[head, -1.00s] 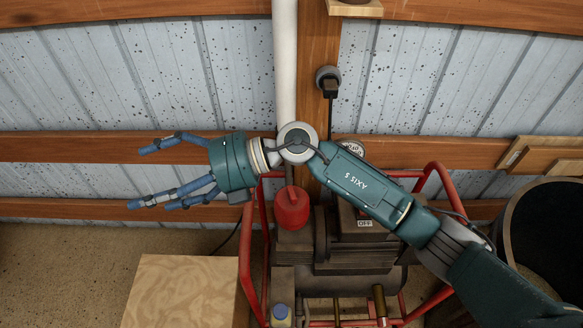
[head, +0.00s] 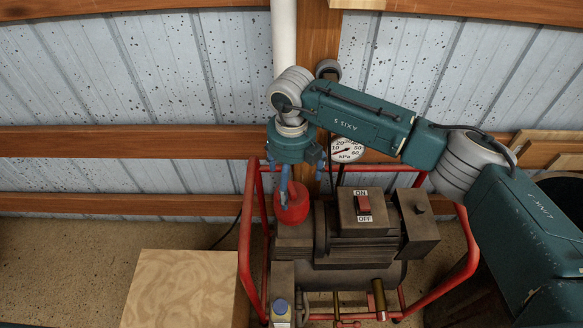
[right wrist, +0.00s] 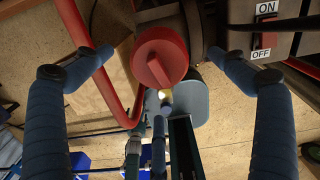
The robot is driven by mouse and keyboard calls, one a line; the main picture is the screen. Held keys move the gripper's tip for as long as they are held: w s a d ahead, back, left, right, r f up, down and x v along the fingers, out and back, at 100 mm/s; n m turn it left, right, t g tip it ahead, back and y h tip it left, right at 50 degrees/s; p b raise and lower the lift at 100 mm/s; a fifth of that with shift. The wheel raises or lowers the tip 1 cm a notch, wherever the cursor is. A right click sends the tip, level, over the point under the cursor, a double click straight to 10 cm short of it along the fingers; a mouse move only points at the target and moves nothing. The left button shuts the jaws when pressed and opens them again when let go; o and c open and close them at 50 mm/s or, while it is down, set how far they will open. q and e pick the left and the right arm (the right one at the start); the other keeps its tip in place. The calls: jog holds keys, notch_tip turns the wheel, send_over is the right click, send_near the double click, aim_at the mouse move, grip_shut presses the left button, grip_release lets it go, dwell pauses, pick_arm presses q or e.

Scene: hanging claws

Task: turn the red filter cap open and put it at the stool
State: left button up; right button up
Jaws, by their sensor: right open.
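The red filter cap (head: 292,205) sits on top of the pump machine, left of its ON/OFF switch. In the right wrist view the cap (right wrist: 160,58) shows its raised grip ridge and lies between the blue fingers. My right gripper (head: 290,190) points down right over the cap; one finger overlaps it in the head view. In the right wrist view the gripper (right wrist: 158,68) is open, with a gap on each side of the cap. The stool (head: 185,288), a light wooden block top, stands at the lower left. My left gripper is not in view.
The red tube frame (head: 247,240) surrounds the machine, and one bar runs between cap and stool. A pressure gauge (head: 347,149) and the switch (head: 364,205) are right of the cap. A white pipe (head: 284,40) runs down the wall behind.

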aim_at(291, 199)
notch_tip(291, 199, down, 6)
jog(key=shift+r, duration=0.1)
jog(key=shift+c, duration=0.3)
